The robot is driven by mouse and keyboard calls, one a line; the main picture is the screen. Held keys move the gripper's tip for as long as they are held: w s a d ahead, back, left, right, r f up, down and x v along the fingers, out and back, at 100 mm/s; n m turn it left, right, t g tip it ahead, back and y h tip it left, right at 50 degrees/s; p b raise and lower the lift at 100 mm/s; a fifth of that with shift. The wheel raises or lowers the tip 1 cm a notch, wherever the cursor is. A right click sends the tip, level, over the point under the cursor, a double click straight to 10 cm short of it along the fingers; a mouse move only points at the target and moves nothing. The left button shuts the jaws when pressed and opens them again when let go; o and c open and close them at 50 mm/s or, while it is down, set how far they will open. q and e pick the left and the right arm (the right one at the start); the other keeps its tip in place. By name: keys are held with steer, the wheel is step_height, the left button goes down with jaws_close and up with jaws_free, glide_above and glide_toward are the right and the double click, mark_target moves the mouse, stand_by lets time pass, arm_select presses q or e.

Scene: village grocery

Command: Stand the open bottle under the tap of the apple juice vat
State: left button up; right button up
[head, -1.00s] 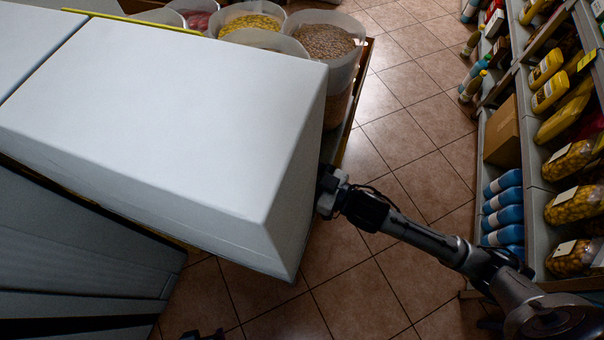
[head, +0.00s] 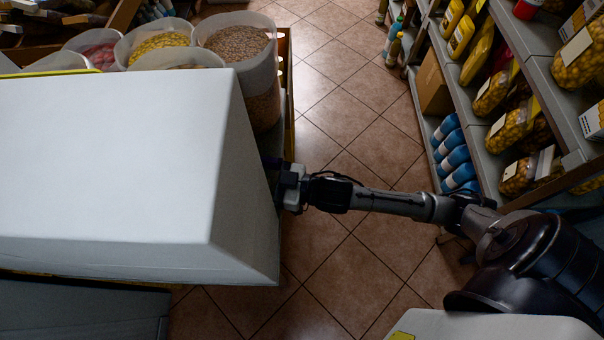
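My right arm comes in from the right. Its gripper (head: 288,187) is at the right side of a large white box-shaped unit (head: 110,160), and its fingers are hidden behind that side. I cannot see whether it is open, shut or holding anything. No open bottle, tap or apple juice vat can be made out in the head view. My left gripper is not in view.
Clear bins (head: 222,75) of grains and pulses stand behind the white unit. A shelf (head: 505,165) with jars, yellow bottles and blue bottles (head: 452,155) runs along the right. The tiled floor (head: 340,120) between them is clear.

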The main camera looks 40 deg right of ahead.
steer(key=p+v, duration=0.1)
steer(key=v, duration=0.9)
steer(key=shift+s+d, duration=0.2)
steer(key=shift+s, duration=0.1)
steer(key=s+d+f+m+g+h, duration=0.2)
steer(key=s+f+m+g+h, duration=0.2)
steer(key=f+h, duration=0.5)
steer(key=s+f+g, duration=0.1)
steer(key=s+g, duration=0.1)
steer(key=shift+s+m+g+h, duration=0.2)
steer(key=shift+m+g+h, duration=0.1)
steer(key=shift+m+h, duration=0.1)
steer(key=shift+o, duration=0.4)
steer(key=s+f+g, duration=0.2)
steer(key=s+g, duration=0.2)
steer(key=s, duration=0.2)
steer(key=shift+s+a+h, duration=0.2)
steer(key=shift+s+h, duration=0.1)
